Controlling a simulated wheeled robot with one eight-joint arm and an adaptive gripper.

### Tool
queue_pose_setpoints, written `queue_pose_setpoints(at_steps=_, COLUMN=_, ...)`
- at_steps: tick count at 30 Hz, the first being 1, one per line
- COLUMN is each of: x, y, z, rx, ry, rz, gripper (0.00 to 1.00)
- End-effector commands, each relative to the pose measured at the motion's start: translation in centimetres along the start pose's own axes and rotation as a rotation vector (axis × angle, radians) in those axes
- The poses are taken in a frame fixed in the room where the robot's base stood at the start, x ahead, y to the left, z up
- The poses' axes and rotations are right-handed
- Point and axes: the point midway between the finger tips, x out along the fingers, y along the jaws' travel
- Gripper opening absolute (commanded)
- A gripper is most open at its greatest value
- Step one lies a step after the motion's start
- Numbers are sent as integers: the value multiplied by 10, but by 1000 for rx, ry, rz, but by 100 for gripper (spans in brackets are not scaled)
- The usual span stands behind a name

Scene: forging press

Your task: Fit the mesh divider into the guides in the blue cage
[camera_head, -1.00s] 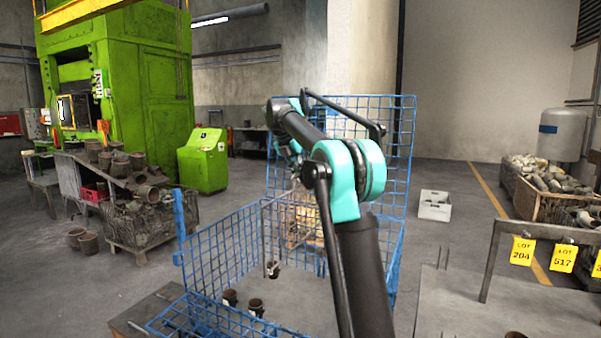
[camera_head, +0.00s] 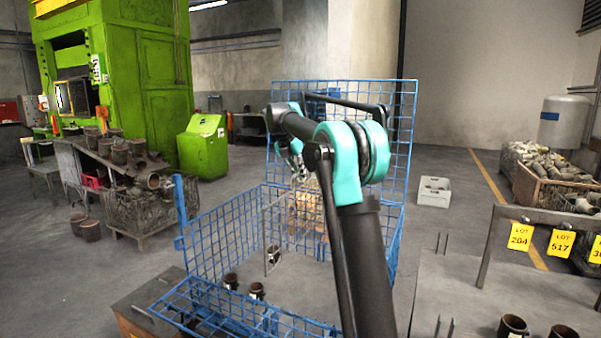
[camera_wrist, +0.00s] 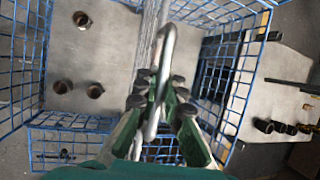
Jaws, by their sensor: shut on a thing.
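The blue wire cage (camera_head: 180,232) stands in front of me, with a tall mesh panel at its back and lower sides. The grey mesh divider (camera_head: 263,238) hangs roughly upright inside the cage outline, seen at a slant. In the wrist view the divider (camera_wrist: 150,35) is nearly edge-on, running up from the fingers. My gripper (camera_wrist: 161,98) is shut on the divider's grey bar at its top. In the head view my gripper (camera_head: 297,168) is small and partly hidden by my arm. I cannot make out the guides, or whether the divider's lower edge touches anything.
Several rusty cups stand on the cage floor, including one (camera_head: 256,290) near the front. A table with yellow lot tags (camera_head: 520,237) and more cups is at the right. A green press (camera_head: 110,70) and a grey crate (camera_head: 434,191) are farther back.

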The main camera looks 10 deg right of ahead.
Motion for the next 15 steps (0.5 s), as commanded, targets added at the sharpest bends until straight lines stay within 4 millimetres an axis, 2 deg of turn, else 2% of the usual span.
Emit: queue_pose_setpoints(at_steps=15, x=27, y=6, z=-11, rx=0, ry=-1, rz=0, gripper=0)
